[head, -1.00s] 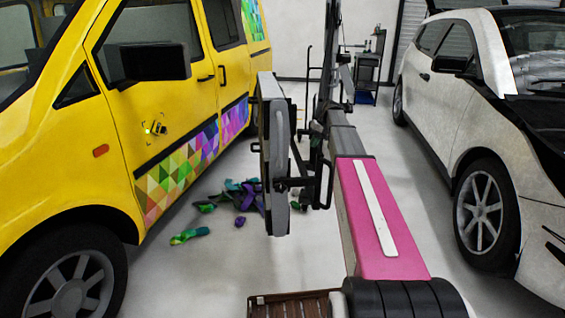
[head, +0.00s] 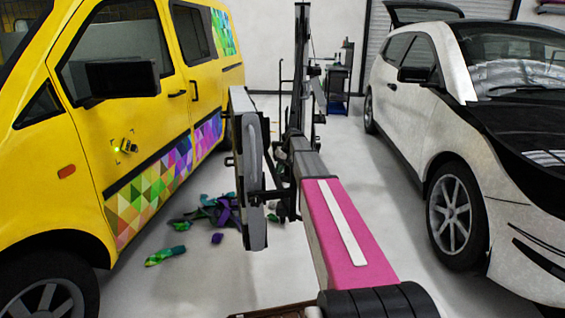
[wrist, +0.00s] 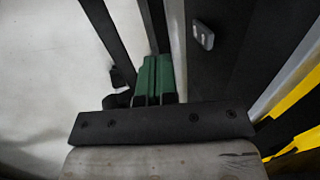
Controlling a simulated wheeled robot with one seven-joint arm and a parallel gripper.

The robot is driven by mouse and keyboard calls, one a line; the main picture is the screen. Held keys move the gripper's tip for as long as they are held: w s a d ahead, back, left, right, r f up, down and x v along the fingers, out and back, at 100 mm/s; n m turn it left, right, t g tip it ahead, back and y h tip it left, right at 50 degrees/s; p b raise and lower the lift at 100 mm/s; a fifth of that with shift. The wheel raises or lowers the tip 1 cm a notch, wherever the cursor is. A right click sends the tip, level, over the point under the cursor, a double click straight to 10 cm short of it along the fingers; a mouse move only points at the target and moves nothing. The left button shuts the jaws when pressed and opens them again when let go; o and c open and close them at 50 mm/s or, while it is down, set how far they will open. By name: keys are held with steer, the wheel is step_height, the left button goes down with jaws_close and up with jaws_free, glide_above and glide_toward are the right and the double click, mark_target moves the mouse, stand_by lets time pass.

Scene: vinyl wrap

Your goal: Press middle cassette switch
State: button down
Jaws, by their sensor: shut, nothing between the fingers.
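My gripper (wrist: 154,78) shows in the wrist view as two dark green fingers, side by side and shut with nothing between them. A dark bar with screws and a pale grey board cover the lower part of that view. A small light-grey oblong piece (wrist: 203,35) sits on a dark panel (wrist: 225,70) up and to the right of the fingers, apart from them. I cannot tell whether it is the middle cassette switch. In the head view my arm reaches forward, and its end is hidden; no cassette switch can be made out there.
A yellow van (head: 60,160) with coloured triangle wrap stands at left. A white and black car (head: 410,120) stands at right. Crumpled green and purple wrap pieces (head: 215,212) lie on the floor. A dark cart (head: 338,85) stands at the back. Open floor lies between the vehicles.

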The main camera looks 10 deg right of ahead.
steer(key=shift+a+f, duration=0.2)
steer(key=shift+a, duration=1)
steer(key=shift+a+f, duration=0.2)
steer(key=shift+a, duration=0.95)
steer(key=shift+a+r+h, duration=0.1)
steer(key=shift+a+h, duration=0.35)
steer(key=shift+h, duration=0.05)
steer(key=shift+r, duration=0.15)
steer(key=shift+r, duration=0.65)
steer(key=shift+d, duration=0.15)
